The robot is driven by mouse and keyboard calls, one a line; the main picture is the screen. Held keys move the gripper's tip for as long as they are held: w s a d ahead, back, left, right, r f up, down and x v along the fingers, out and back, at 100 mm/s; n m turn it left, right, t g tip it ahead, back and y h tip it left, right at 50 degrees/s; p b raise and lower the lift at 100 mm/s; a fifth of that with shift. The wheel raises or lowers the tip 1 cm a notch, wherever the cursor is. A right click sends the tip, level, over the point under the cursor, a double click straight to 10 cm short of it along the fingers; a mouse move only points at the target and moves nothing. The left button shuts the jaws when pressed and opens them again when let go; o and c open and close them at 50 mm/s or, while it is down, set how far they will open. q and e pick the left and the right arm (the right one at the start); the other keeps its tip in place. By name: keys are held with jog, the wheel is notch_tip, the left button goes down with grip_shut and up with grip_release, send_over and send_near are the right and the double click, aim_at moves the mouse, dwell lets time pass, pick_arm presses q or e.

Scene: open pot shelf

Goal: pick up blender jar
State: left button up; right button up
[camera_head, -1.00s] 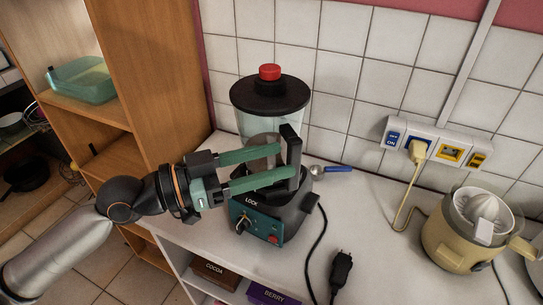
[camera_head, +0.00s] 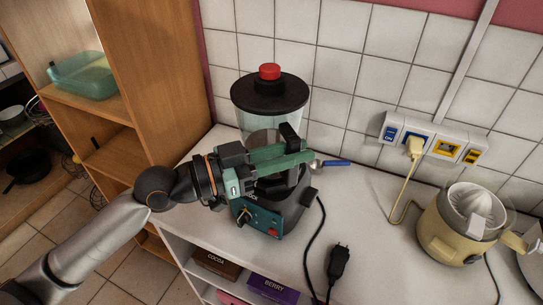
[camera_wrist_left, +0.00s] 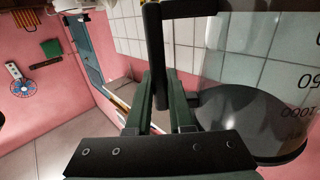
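The blender jar (camera_head: 255,122) is clear, with a black lid and a red knob (camera_head: 269,71). It stands upright on the teal and black blender base (camera_head: 262,219), by the tiled wall. My left gripper (camera_head: 298,154) reaches across the front of the jar, its green fingers closed on the jar's black upright handle (camera_head: 290,133). In the left wrist view the handle (camera_wrist_left: 155,50) runs down between the fingertips (camera_wrist_left: 160,88), and the jar's wall with measuring marks (camera_wrist_left: 303,86) is at right. The fingers hide part of the jar's lower half. My right gripper is not in view.
A blue-handled utensil (camera_head: 337,163) lies behind the jar on the white counter (camera_head: 370,215). A black plug and cord (camera_head: 338,262) lie at front right. A yellow juicer (camera_head: 450,235) stands at far right. A wooden shelf (camera_head: 165,75) rises at left. Boxes (camera_head: 217,263) sit below.

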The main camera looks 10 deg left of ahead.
pick_arm(q)
grip_shut()
dwell(0.7)
jog(key=shift+r, duration=0.15)
jog(key=shift+r, duration=0.15)
